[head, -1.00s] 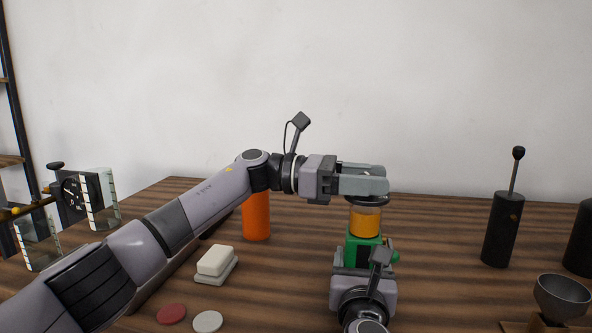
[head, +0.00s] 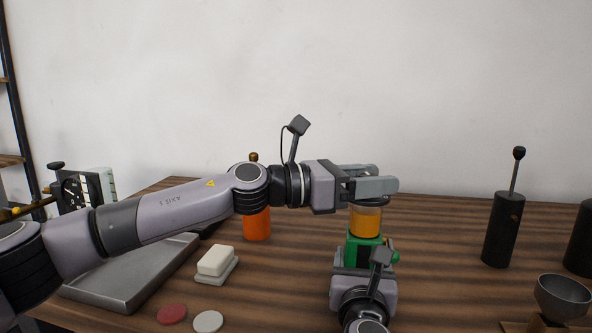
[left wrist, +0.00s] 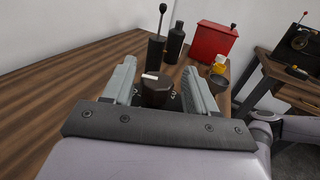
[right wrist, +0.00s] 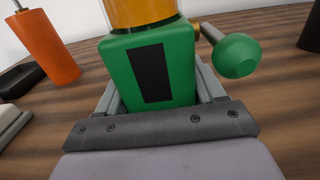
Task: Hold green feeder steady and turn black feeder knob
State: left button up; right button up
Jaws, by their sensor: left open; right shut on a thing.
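The green feeder (head: 355,254) stands upright on the wooden table, with an orange cylinder above its green body. My right gripper (right wrist: 152,103) is shut on the green body, with a finger on each side. The feeder's black knob (left wrist: 157,92) shows in the left wrist view between the fingers, with a white mark on top. My left gripper (head: 376,180) is open at the top of the feeder, its fingers on either side of the knob. In the head view these fingers hide the knob. Whether they touch it I cannot tell.
An orange cylinder (head: 257,222) stands to the left, behind my left arm. A metal tray (head: 135,277), a white block (head: 215,261) and red and white discs (head: 171,314) lie at left. A black lever cylinder (head: 503,230) and a metal bowl (head: 563,297) stand at right.

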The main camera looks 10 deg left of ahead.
pick_arm(q)
jog(key=shift+n+t+y, duration=1.7)
jog(key=shift+n+t, duration=0.3)
jog(key=shift+t, duration=0.5)
jog(key=shift+n+t+y, duration=0.3)
jog(key=shift+y, duration=0.1)
jog(key=shift+s+a, duration=0.1)
jog(key=shift+a, duration=0.15)
jog(key=v, duration=1.2)
jog(key=w+d+f+n+g+h, duration=0.1)
jog(key=w+f+n+g+h, duration=0.2)
jog(key=w+n+g, duration=0.75)
jog(key=a+r+n+g+h, duration=0.1)
jog(key=n, duration=0.4)
jog(key=a+r+n+g+h, duration=0.1)
jog(key=a+n, duration=0.1)
jog(key=n, duration=0.3)
jog(key=a+r+n+g, duration=0.1)
jog(key=n, duration=0.4)
jog(key=shift+s+a+r+n+g+h, duration=0.25)
jog(key=shift+s+g+h, duration=0.1)
jog(key=shift+h, duration=0.05)
